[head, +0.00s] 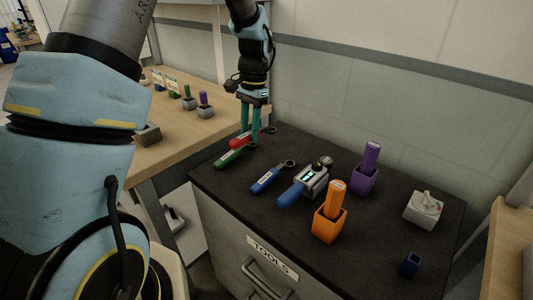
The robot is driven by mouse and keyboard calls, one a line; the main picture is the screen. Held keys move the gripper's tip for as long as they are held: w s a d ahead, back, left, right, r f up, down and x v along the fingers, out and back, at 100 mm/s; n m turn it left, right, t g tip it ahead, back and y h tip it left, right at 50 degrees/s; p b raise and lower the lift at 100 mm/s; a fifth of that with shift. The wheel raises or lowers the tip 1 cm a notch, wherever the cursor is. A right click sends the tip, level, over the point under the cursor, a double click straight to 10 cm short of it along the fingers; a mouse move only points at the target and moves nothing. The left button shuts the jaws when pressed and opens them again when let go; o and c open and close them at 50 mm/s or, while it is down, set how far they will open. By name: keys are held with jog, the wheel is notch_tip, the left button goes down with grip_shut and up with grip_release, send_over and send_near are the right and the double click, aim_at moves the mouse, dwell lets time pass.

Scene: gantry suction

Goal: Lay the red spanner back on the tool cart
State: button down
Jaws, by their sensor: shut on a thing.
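The red spanner (238,140) is at the far left corner of the dark-topped tool cart (230,187), its ring end pointing right. My gripper (250,139) points down with its teal fingers shut on the red spanner, partly covering it. I cannot tell whether the spanner touches the cart top or is just above it. A green spanner (228,158) lies close in front of it, and a blue spanner (266,180) lies further right on the cart.
A blue-handled device (311,181), an orange block in an orange holder (328,225), a purple one (362,181), a grey box with a knob (424,211) and a small blue cup (411,265) stand on the cart. A wooden bench (180,135) stands left; a wall runs behind.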

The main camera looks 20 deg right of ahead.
notch_tip(320, 180, down, 9)
jog(key=shift+r+p, duration=0.1)
jog(key=shift+p, duration=1.1)
jog(key=shift+f, duration=0.2)
jog(key=c, duration=0.6)
grip_release()
jog(key=shift+r, duration=0.1)
